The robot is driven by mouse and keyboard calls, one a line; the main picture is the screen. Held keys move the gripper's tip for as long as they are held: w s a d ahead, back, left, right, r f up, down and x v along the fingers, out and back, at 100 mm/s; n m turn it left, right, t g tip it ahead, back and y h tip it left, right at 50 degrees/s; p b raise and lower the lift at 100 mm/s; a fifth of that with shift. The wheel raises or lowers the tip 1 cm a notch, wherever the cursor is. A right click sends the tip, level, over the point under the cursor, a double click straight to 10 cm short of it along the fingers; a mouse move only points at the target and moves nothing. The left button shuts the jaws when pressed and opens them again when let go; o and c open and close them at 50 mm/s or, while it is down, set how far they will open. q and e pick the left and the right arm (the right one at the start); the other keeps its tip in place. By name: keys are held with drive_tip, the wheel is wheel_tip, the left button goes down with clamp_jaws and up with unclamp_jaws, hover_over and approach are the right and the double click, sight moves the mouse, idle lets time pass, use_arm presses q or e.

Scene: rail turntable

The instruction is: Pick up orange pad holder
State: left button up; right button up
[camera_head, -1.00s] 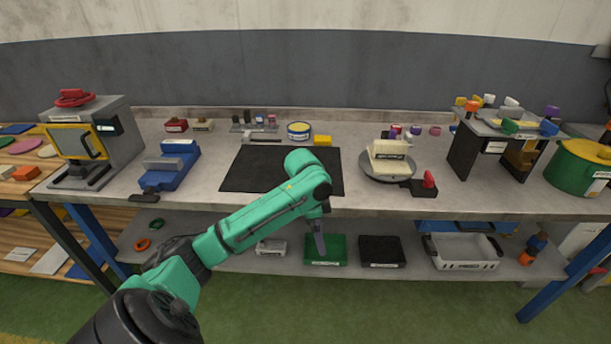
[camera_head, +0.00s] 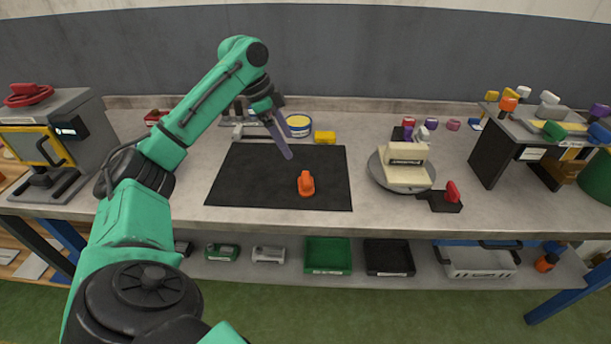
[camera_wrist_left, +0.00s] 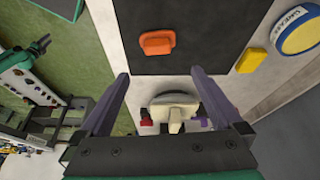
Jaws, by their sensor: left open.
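The orange pad holder (camera_head: 306,184) sits on the black mat (camera_head: 240,182) on the workbench, right of the mat's middle. In the left wrist view the orange pad holder (camera_wrist_left: 157,43) lies beyond the fingertips, near the top centre. My left gripper (camera_head: 288,152) hangs above the mat, up and to the left of the holder in the head view, apart from it. In the left wrist view its two purple fingers (camera_wrist_left: 158,76) are spread with nothing between them. My right gripper is not in view.
A yellow block (camera_head: 325,137) and a round yellow-blue tin (camera_head: 299,124) stand behind the mat. A turntable plate with a cream block (camera_head: 406,160) stands to the right, with a red-handled black piece (camera_head: 447,204) beside it. The mat around the holder is clear.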

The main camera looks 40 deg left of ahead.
use_arm(q)
approach(305, 176)
wheel_tip(305, 176, down, 2)
drive_tip(key=d, duration=0.2)
drive_tip(key=x, duration=0.2)
drive_tip(key=p+x, duration=0.1)
drive_tip(key=a+p+x, duration=0.1)
drive_tip(key=x, duration=0.1)
drive_tip(key=shift+w+f, duration=0.4)
drive_tip(key=shift+w+d+f, duration=0.1)
drive_tip(key=shift+f, duration=0.35)
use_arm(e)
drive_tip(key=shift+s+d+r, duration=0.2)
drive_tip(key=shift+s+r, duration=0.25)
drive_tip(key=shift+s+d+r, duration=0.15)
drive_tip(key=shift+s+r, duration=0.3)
use_arm(q)
drive_tip(key=c, duration=1.4)
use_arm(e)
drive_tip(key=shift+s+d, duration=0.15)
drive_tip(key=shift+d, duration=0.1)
